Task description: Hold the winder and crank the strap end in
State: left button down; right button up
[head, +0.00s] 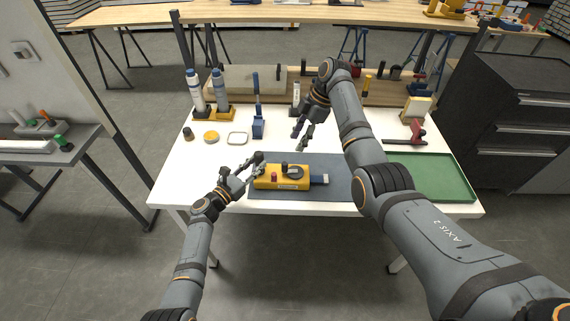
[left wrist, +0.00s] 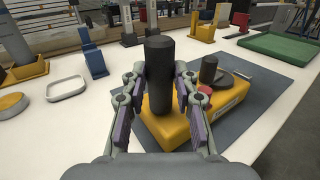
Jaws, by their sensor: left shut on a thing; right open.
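The yellow winder (head: 265,183) lies on the grey mat at the table's front. It also shows in the left wrist view (left wrist: 228,106). On top are a dark crank disc with an upright black knob (left wrist: 208,68) and a red button (left wrist: 204,89). My left gripper (head: 250,168) is shut on an upright black grip (left wrist: 160,72) at the winder's left end. My right gripper (head: 302,139) is open and empty, above the table behind the winder, apart from it.
The grey mat (head: 340,172) has bare room right of the strap. A green tray (head: 440,180) and a red tool (head: 418,132) are at the right. A blue stand (head: 258,127), a white dish (head: 237,139) and bottles (head: 195,90) stand behind left. A wooden board with tools lies along the back.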

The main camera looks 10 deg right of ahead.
aim_at(286, 163)
jog(key=x, duration=1.2)
grip_shut()
